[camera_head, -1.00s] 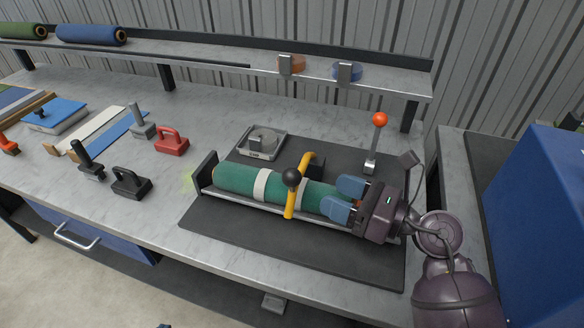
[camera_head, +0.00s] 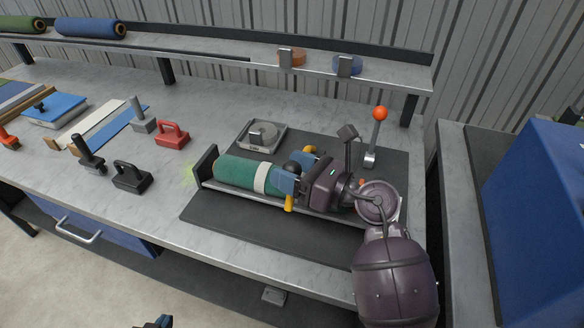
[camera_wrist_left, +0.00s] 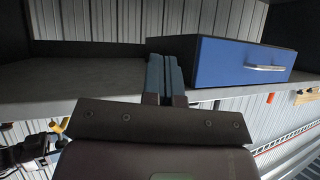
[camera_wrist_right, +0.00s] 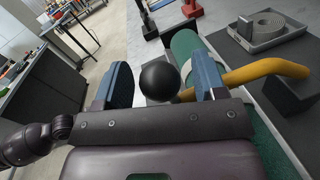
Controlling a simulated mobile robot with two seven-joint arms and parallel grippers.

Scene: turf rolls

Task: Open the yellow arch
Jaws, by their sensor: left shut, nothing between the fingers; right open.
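The yellow arch (camera_head: 289,203) spans the green turf roll (camera_head: 235,172) on the bench and appears closed over it. In the right wrist view, the yellow arch (camera_wrist_right: 265,70) runs to a dark block at the right, and its black ball knob (camera_wrist_right: 160,80) sits between the spread fingers of my right gripper (camera_wrist_right: 160,86). My right gripper (camera_head: 292,180) is open around the knob; gaps show on both sides, and it hides much of the arch in the head view. My left gripper (camera_wrist_left: 165,78) is shut and empty, below the bench; only its tip shows in the head view (camera_head: 158,322).
The roll lies in a metal cradle with a dark end plate (camera_head: 205,163) on a black mat (camera_head: 225,218). A lever with an orange ball (camera_head: 380,113) stands behind right. A grey tape tray (camera_head: 262,137) sits behind the roll. A blue drawer (camera_wrist_left: 240,62) is near my left gripper.

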